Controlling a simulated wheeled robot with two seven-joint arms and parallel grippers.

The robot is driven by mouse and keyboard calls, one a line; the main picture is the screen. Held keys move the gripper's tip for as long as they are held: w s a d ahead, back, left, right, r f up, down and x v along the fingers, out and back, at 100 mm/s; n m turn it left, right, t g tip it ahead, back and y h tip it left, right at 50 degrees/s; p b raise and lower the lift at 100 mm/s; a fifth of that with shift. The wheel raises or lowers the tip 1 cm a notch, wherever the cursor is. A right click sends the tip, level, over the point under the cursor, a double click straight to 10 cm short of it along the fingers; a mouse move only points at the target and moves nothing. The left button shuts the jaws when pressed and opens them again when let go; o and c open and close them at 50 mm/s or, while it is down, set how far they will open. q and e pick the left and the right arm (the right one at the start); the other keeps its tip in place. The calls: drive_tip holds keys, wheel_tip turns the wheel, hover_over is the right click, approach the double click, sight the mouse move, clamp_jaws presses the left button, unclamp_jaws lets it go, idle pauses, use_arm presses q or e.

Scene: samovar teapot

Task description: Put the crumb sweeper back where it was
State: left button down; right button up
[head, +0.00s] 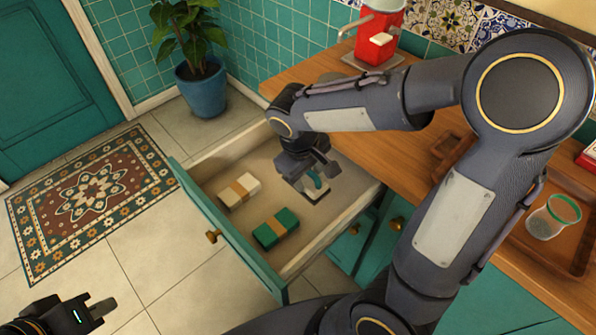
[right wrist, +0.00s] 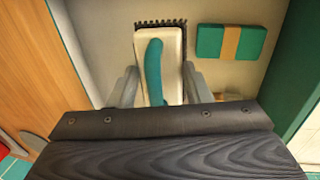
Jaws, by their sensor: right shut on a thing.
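The crumb sweeper (right wrist: 172,45) has a pale body, a teal handle and a dark bristle edge. It is inside the open drawer (head: 204,215), and it also shows in the head view (head: 315,184), partly hidden by my right gripper (head: 309,178). In the right wrist view my right gripper (right wrist: 160,88) has one finger on each side of the sweeper and is shut on it. Whether the sweeper touches the drawer floor is hard to tell. My left gripper (head: 95,311) is at the lower left, over the floor and away from the drawer; its finger gap is not clear.
A white bundle (head: 239,191) and a green bundle (head: 275,228), each with a tan band, lie in the drawer. The wooden counter (head: 300,75) holds a red samovar (head: 378,38) and a green-rimmed glass (head: 553,216). A potted plant (head: 202,90) stands beyond the drawer.

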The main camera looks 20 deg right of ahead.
drive_tip(key=w, duration=0.1)
drive_tip(key=w+f, duration=0.1)
drive_tip(key=w, duration=0.1)
drive_tip(key=w+d+f, duration=0.1)
drive_tip(key=shift+w+d+f, duration=0.1)
drive_tip(key=shift+w, duration=0.15)
drive_tip(key=w+f, duration=0.2)
drive_tip(key=w+d+f+b, duration=0.1)
drive_tip(key=w+f, duration=0.1)
drive_tip(key=f, duration=0.1)
drive_tip(key=shift+w+f, duration=0.2)
drive_tip(key=shift+w+d+f+b, duration=0.1)
drive_tip(key=shift+f+b, duration=0.1)
drive_tip(key=shift+f, duration=0.65)
drive_tip(key=shift+w+f+b, duration=0.1)
drive_tip(key=shift+f+b, duration=0.05)
drive_tip(key=shift+f, duration=0.7)
drive_tip(key=shift+f, duration=0.15)
drive_tip(key=o, duration=1)
drive_tip(key=shift+o, duration=0.2)
